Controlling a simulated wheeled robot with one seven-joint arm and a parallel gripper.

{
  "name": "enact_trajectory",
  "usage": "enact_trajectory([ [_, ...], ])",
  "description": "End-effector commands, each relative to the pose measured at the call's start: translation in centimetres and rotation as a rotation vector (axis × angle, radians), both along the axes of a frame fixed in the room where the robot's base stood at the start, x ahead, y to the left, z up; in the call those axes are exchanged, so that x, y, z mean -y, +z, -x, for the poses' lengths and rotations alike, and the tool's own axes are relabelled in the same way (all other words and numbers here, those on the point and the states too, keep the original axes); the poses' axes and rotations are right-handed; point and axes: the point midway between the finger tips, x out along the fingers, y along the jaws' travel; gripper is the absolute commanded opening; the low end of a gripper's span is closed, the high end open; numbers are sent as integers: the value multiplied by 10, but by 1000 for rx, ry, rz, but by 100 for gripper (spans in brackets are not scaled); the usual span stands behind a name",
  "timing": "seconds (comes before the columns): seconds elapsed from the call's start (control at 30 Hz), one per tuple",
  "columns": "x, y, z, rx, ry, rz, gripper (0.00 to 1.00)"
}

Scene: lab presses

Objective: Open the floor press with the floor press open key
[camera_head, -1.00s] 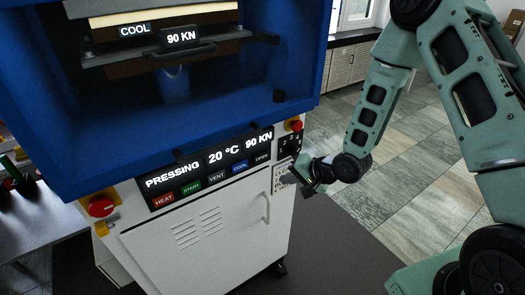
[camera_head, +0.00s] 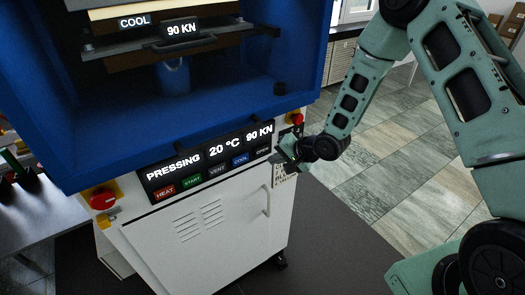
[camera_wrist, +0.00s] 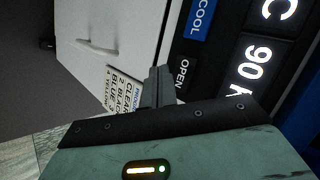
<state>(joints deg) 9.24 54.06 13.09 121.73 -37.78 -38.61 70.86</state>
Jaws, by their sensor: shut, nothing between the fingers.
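The floor press is a white cabinet (camera_head: 205,240) with a blue upper housing (camera_head: 225,115). Its display reads PRESSING, 20 °C and 90 KN. The open key (camera_head: 262,151), a dark key marked OPEN, is at the right end of the key row, right of the blue COOL key (camera_head: 240,160). In the wrist view the open key (camera_wrist: 182,75) lies just right of the fingertips. My gripper (camera_head: 279,154) is shut and empty, just right of the open key at the panel's right edge. Its closed fingers (camera_wrist: 156,80) point at the panel; I cannot tell whether they touch it.
Red HEAT (camera_head: 165,191), green START (camera_head: 192,180) and VENT (camera_head: 217,171) keys sit further left. A red knob (camera_head: 103,200) and a red button (camera_head: 296,119) flank the panel. A printed label (camera_wrist: 123,90) is beside the fingers. The tiled floor at right is clear.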

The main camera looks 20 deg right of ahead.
Motion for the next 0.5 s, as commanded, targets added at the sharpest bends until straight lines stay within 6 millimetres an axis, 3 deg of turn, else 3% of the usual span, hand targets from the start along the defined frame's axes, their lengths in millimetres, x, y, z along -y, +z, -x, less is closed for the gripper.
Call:
enact_trajectory([
  [0.2, -5, 1, -17, 1, 0, -1, 0],
  [0.5, -7, 0, -21, -1, -1, 0, 0],
])
